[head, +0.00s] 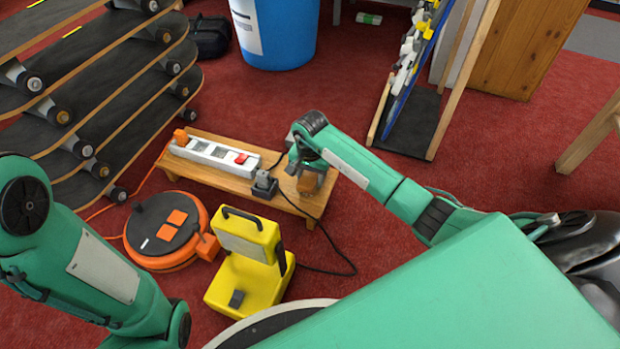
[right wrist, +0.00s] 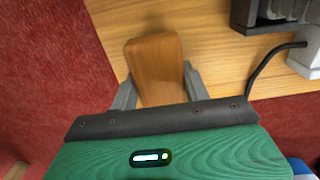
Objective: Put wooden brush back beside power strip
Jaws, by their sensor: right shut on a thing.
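The wooden brush (head: 308,184) is between the fingers of my right gripper (head: 305,177), at the right end of a low wooden bench. In the right wrist view the brush (right wrist: 155,65) shows as a plain brown block, with the grey fingers of the gripper (right wrist: 158,88) shut on its two sides. The bench top (right wrist: 212,40) is right behind it; I cannot tell whether the brush touches it. The white power strip (head: 210,154) with a red switch lies on the bench to the left. My left arm shows at the left, but its gripper is out of view.
A black and grey plug block (head: 264,185) sits on the bench (head: 225,179) between strip and brush, with a black cable. An orange cable reel (head: 165,232) and a yellow work lamp (head: 247,262) stand in front. Skateboards (head: 110,85) are stacked at left.

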